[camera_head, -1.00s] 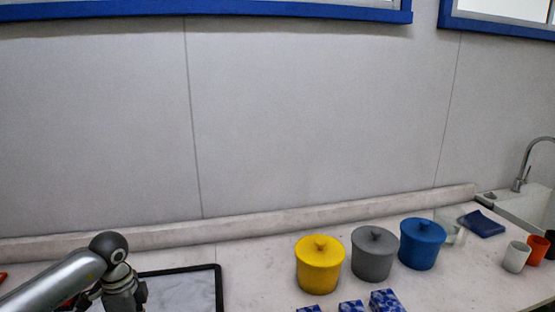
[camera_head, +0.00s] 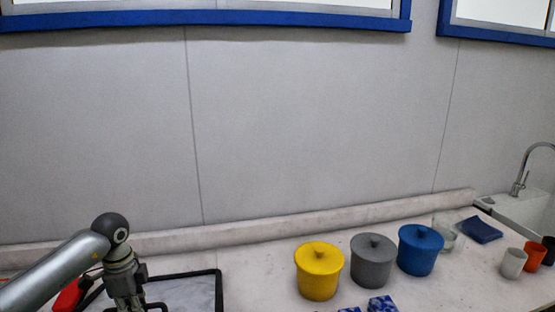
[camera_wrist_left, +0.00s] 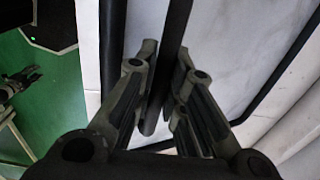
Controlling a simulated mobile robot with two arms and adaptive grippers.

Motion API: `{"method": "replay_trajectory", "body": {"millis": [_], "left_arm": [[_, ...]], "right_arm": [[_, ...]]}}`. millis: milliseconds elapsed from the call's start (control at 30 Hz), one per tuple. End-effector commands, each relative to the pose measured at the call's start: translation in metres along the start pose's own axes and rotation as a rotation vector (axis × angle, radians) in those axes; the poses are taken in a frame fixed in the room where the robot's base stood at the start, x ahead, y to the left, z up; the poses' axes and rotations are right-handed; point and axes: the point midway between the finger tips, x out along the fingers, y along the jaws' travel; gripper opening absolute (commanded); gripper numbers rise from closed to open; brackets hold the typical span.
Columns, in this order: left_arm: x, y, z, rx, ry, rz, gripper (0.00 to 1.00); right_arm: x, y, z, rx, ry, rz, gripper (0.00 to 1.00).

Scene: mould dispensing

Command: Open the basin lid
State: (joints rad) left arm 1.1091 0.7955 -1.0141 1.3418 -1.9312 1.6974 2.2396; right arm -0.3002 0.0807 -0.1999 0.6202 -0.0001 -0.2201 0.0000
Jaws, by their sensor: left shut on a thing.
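The basin lid (camera_head: 190,290) is a pale panel in a black frame at the lower left of the head view, cut off by the bottom edge. In the left wrist view my left gripper (camera_wrist_left: 165,60) is shut on a dark bar (camera_wrist_left: 178,22), apparently the lid's handle or edge; I cannot tell which. In the head view the same gripper (camera_head: 138,306) reaches down over the lid, its fingertips partly cut off. A grey gripper, apparently my right one (camera_wrist_left: 25,75), shows small at the left of the wrist view; its jaw opening is unclear.
Yellow (camera_head: 319,275), grey (camera_head: 372,263) and blue (camera_head: 418,252) lidded pots stand to the right. Blue patterned blocks (camera_head: 382,304) lie in front. A red object (camera_head: 68,297) lies left of my gripper. Cups and a sink (camera_head: 528,208) are far right.

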Motion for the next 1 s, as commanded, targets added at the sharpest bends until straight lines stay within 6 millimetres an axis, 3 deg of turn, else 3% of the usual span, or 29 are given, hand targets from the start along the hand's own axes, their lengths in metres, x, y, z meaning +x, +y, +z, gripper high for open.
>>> {"method": "replay_trajectory", "body": {"millis": [133, 567, 1000], "left_arm": [[-0.017, -0.01, 0.001, -0.004, 0.0, -0.004, 0.0], [-0.021, -0.014, 0.001, -0.004, -0.001, -0.003, 0.0], [-0.052, -0.04, 0.001, -0.004, -0.001, -0.003, 0.0]], "right_arm": [[-0.009, 0.0, -0.001, 0.0, 0.0, 0.0, 0.4], [-0.011, 0.0, -0.001, 0.0, 0.0, 0.0, 0.4], [-0.026, 0.0, -0.002, 0.0, 0.0, 0.0, 0.4]]}}
